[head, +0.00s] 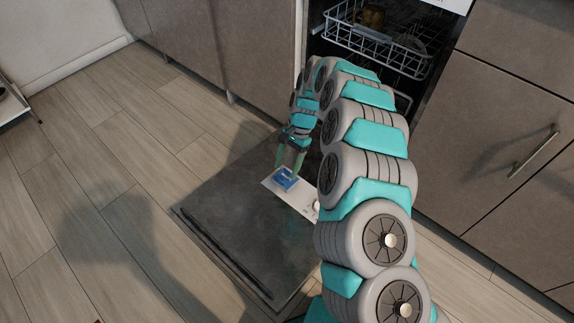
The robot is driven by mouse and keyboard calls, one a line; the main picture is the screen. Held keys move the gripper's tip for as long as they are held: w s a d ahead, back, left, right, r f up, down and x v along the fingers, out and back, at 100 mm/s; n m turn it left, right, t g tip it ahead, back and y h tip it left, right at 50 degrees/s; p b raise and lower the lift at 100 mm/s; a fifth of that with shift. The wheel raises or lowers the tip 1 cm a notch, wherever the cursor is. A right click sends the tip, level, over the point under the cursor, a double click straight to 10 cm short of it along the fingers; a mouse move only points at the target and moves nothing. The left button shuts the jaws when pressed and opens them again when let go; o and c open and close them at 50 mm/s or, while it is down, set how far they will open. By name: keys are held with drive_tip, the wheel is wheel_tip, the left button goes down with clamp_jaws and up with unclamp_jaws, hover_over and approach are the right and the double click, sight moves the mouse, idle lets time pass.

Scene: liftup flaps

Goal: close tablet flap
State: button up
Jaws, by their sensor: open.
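The dishwasher door (233,222) lies folded down flat, its grey panel facing up. A white dispenser panel (303,202) is set in it near the hinge side. A blue piece (285,179) sits at the upper left of the panel; it looks like the tablet flap or its compartment, and I cannot tell how far open it is. My gripper (291,163) reaches down with green fingers, open, right at the blue piece. Whether the fingers touch it is too small to tell. My arm hides the panel's right side.
The dishwasher's upper rack (380,35) holds dishes and stands partly behind my arm. Grey-brown cabinets (515,110) flank the opening on both sides. The wooden floor (80,190) left of the door is clear.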

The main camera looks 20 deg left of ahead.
clamp_jaws()
idle(0.3)
idle(0.7)
drive_tip(key=shift+o, duration=0.3)
unclamp_jaws()
idle(0.3)
drive_tip(key=v, duration=0.7)
drive_tip(key=shift+w+r, duration=0.2)
drive_tip(key=shift+r, duration=0.15)
